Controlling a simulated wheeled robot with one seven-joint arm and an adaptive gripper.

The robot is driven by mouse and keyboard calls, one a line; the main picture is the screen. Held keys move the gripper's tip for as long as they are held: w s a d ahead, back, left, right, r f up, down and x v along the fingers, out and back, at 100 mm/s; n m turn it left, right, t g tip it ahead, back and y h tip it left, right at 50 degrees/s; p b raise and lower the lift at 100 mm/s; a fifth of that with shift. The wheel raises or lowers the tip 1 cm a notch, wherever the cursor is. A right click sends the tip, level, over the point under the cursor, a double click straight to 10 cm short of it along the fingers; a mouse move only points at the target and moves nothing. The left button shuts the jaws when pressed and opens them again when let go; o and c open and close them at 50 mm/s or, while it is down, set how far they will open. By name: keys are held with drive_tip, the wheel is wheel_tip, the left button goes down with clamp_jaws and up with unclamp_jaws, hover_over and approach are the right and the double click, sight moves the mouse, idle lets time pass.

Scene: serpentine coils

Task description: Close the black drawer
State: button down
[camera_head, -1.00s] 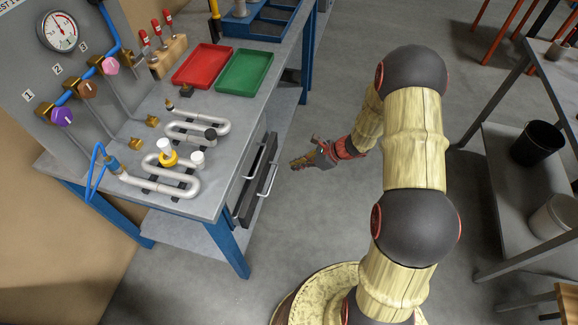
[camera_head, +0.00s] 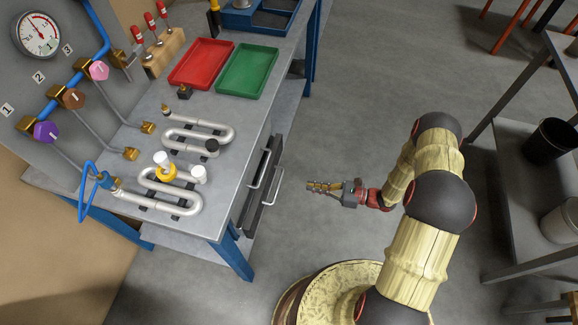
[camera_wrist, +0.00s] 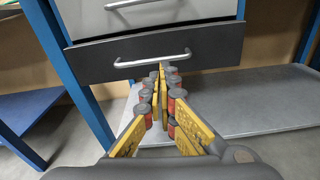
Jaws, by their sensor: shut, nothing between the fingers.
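The black drawer (camera_head: 271,193) is in the side of the workbench, with a metal bar handle. It stands out a little beyond the drawer above. In the wrist view its dark front (camera_wrist: 216,47) spans the upper middle, with its handle across the centre. My gripper (camera_head: 311,187) is to the right of the drawer, pointing left at its front with a gap between them. In the wrist view the shut fingers (camera_wrist: 161,70) overlap the lower edge of the front, just below the handle. The fingers are empty.
A lighter drawer with its own handle (camera_wrist: 125,4) is above the black one. The bench's blue leg (camera_head: 233,257) is left of it, and a grey lower shelf (camera_wrist: 250,95) is below. Pipe coils (camera_head: 160,197) lie on the benchtop. Floor between bench and arm is clear.

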drive_tip(key=r, duration=0.2)
drive_tip(key=n+y+b, duration=0.1)
drive_tip(key=b, duration=0.3)
approach(270, 173)
drive_tip(key=x, duration=0.5)
drive_tip(key=shift+s+a+r, duration=0.15)
drive_tip(key=shift+s+a, duration=0.05)
drive_tip(key=shift+a, duration=0.2)
drive_tip(key=shift+w+a+r, duration=0.1)
drive_tip(key=shift+w+a, duration=0.15)
drive_tip(key=shift+a, duration=0.3)
drive_tip(key=shift+x, duration=1.4)
